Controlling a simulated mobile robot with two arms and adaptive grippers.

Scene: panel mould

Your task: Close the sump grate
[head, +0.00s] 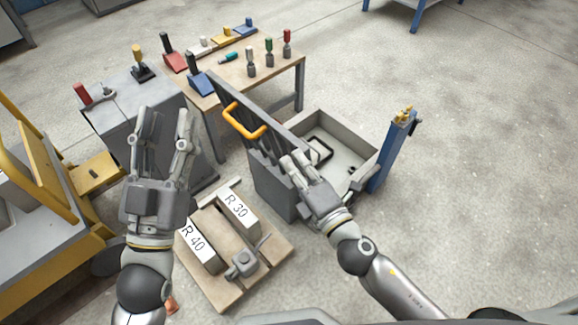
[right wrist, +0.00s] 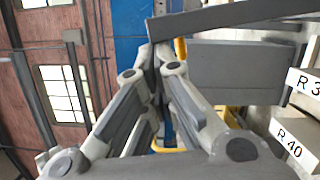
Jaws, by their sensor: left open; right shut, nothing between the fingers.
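The sump grate (head: 278,135) is a dark grey slatted panel standing raised and tilted at the left side of the open sump box (head: 366,143). Its orange handle (head: 243,122) sticks out on the left face. My right gripper (head: 292,160) is shut and empty by the grate's near end; whether it touches is unclear. In the right wrist view its closed fingers (right wrist: 157,58) are beside a grey bar (right wrist: 240,14), with yellow parts partly hidden behind them. My left gripper (head: 165,114) is open and empty, left of the grate, in front of a grey cabinet.
A wooden board with blocks marked R 30 (head: 237,208) and R 40 (head: 197,245) lies in front. A blue post (head: 388,155) stands right of the sump. A workbench (head: 277,72) with tools stands behind, and a yellow cart (head: 50,245) at left. The floor at right is clear.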

